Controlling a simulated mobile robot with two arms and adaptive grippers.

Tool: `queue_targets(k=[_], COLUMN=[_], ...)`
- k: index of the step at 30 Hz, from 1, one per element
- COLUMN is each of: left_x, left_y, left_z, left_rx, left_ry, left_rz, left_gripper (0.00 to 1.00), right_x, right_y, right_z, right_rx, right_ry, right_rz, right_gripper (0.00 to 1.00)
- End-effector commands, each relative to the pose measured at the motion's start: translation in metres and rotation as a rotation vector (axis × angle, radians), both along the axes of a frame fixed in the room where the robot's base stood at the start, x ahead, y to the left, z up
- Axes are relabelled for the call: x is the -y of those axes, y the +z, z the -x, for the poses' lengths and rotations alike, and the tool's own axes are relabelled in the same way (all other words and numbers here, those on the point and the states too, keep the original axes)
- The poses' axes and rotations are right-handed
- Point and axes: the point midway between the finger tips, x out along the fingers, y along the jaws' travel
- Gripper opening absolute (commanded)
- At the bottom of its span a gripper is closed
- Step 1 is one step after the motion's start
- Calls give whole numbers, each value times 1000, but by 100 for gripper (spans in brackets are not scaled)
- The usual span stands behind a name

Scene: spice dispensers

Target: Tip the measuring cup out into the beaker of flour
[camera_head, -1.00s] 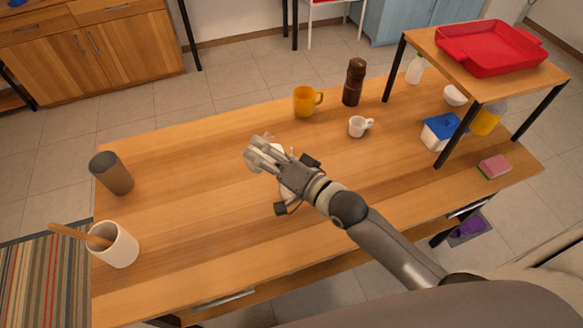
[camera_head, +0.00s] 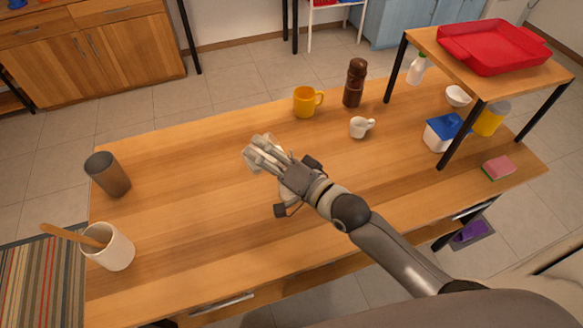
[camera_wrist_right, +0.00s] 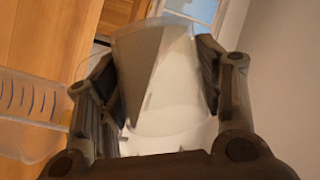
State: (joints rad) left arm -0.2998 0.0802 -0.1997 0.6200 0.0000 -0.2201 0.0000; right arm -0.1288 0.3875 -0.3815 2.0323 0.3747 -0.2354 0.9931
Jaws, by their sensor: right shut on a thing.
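My right gripper (camera_head: 266,157) is over the middle of the table. It is shut on a pale, see-through measuring cup (camera_wrist_right: 165,80), which shows tilted between the two dark fingers in the right wrist view. Its inside looks whitish, but I cannot tell how much it holds. A clear beaker with graduation marks (camera_wrist_right: 35,105) shows at the left of the wrist view, beside the fingers. In the head view the gripper and forearm largely hide the beaker, and I cannot make out its flour. My left gripper is not in view.
On the wooden table (camera_head: 200,245) stand a grey cup (camera_head: 108,175), a white pot with a wooden utensil (camera_head: 110,250), a yellow mug (camera_head: 304,102), a brown mill (camera_head: 354,85) and a small white cup (camera_head: 360,127). A raised shelf with a red tray (camera_head: 490,45) stands at right.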

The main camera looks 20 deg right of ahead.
Motion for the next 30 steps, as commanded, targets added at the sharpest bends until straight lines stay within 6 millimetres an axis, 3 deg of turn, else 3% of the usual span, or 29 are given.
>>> queue_targets(k=[30], left_x=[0], left_y=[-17], left_z=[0], left_rx=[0], left_ry=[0], left_rz=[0], left_gripper=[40], right_x=[2], right_y=[3], right_z=[0], right_rx=[-1], right_ry=[-1], right_rz=[-84], right_gripper=[32])
